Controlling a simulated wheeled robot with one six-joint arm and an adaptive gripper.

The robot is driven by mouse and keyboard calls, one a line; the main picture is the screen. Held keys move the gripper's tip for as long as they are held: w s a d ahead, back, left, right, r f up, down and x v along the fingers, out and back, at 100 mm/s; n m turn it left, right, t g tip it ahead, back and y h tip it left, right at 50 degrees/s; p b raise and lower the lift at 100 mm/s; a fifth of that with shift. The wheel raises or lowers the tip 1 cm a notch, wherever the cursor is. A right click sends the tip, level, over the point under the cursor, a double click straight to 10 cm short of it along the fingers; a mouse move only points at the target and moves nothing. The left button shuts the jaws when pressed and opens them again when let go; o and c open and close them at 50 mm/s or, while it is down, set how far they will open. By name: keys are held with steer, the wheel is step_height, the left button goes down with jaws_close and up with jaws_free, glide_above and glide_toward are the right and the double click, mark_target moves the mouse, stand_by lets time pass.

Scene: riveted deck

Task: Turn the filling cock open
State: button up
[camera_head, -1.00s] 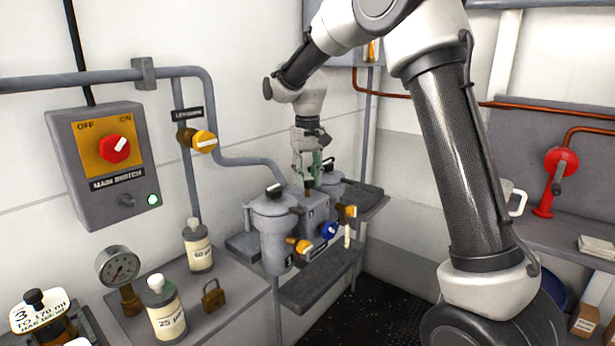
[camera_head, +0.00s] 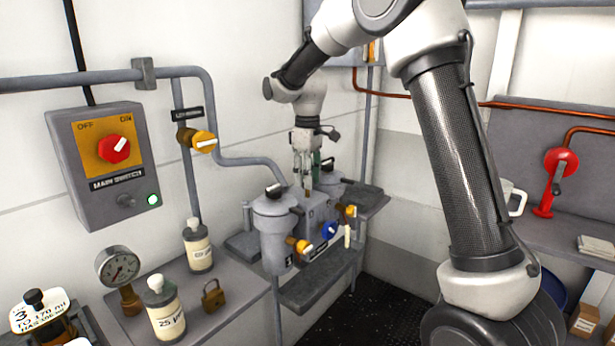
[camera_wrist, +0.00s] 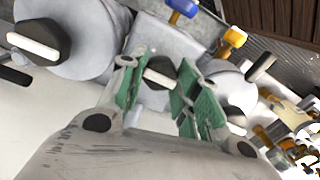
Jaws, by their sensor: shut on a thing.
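The filling cock appears to be the dark knob with a white bar (camera_wrist: 159,73) on the grey middle block (camera_head: 314,212) between two canisters; no label on it is readable. My gripper (camera_head: 308,188) points down at it from above. In the wrist view my gripper's green-padded fingers (camera_wrist: 157,86) stand on either side of the knob, shut on it. The white bar runs across between the pads, sloping slightly down to the right. In the head view the fingers mostly hide the knob.
The left canister (camera_head: 275,225) and right canister (camera_head: 330,185) stand close beside my gripper, with black knobs on top. A blue knob (camera_head: 330,230) and yellow knobs (camera_head: 302,246) stick out in front. A wall valve (camera_head: 204,141) and main switch (camera_head: 114,149) are at left.

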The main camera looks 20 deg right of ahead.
stand_by(0.3)
steer(key=o, duration=1.1)
steer(key=shift+c, duration=0.2)
step_height(320, 180, up, 12)
